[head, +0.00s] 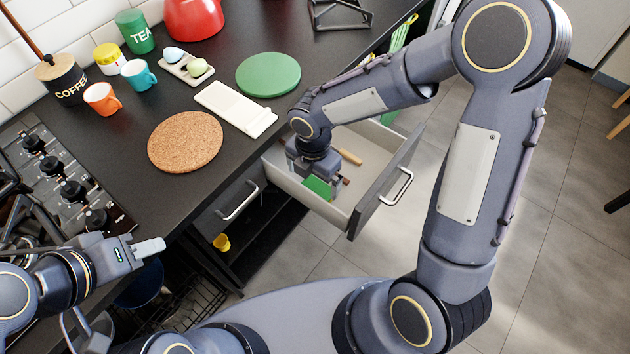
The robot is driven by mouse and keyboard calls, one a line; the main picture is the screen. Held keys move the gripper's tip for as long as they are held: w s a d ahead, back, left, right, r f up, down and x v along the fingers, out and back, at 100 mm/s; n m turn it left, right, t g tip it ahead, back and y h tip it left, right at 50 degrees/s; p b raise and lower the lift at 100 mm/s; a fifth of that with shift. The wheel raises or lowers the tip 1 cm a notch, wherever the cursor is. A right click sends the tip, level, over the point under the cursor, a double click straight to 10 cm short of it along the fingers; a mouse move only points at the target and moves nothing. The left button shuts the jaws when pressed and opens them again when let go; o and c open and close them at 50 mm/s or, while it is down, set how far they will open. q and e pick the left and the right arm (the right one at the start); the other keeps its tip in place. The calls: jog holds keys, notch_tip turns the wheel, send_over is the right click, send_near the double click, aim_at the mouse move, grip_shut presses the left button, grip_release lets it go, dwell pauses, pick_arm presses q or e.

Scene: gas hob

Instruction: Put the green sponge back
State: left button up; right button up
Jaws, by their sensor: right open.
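A green sponge (318,187) lies inside the pulled-out drawer (371,209), near its front left part. My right gripper (322,178) reaches down into the drawer, right at the sponge, and is open. The arm and wrist hide part of the sponge, and I cannot tell whether the fingers touch it. My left gripper (150,247) is over the front edge of the counter at the lower left, away from the sponge. Its fingers look like one pale piece from here, so I cannot tell its opening.
The counter (240,145) holds a cork mat (185,142), a white board (235,109), a green round mat (268,74), a spoon-rest-like tray (188,66), mugs and canisters. A wooden-handled item (350,157) lies in the drawer. A closed drawer (228,212) sits to its left. The hob (55,180) is at left.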

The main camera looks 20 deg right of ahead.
jog(key=shift+r, duration=0.8)
jog(key=shift+d+r, duration=0.15)
jog(key=s+d+r+m+t+y, duration=0.2)
jog(key=s+d+r+m, duration=0.55)
jog(key=r+m, duration=0.4)
jog(key=s+d+r+m+t+y, duration=0.1)
jog(key=s+m, duration=0.3)
jog(key=m, duration=0.4)
jog(key=s+d+r+m+t, duration=0.1)
jog(key=s+m, duration=0.3)
jog(key=m, duration=0.4)
jog(key=shift+s+r+t+y, duration=0.25)
jog(key=shift+t+y, duration=0.15)
jog(key=shift+t, duration=0.4)
jog(key=shift+d, duration=0.1)
